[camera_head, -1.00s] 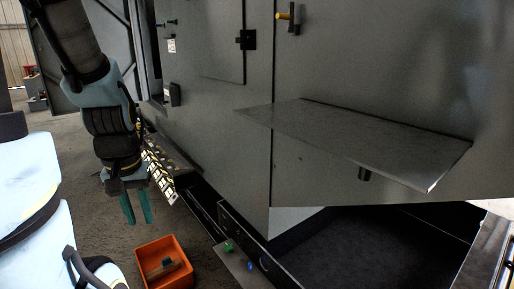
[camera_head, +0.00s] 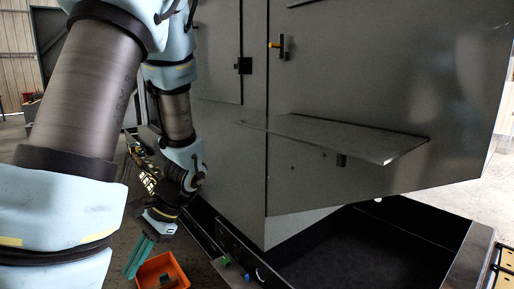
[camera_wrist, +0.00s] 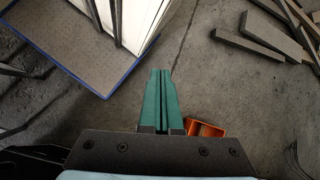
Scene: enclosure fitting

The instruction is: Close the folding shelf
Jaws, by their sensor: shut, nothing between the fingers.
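The folding shelf (camera_head: 335,136) is a flat grey plate standing out level from the front of the dark grey enclosure (camera_head: 360,70), in the head view. A small dark bracket (camera_head: 341,160) shows under it. My gripper (camera_head: 137,257) hangs low at the left, apart from the shelf, pointing down. Its green fingers are shut together with nothing between them, as the wrist view (camera_wrist: 161,100) also shows. The shelf is not in the wrist view.
An orange bin (camera_head: 163,270) sits on the floor just below my gripper. A dark open tray (camera_head: 375,240) lies under the shelf. Metal bars (camera_wrist: 270,30) lie on the floor.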

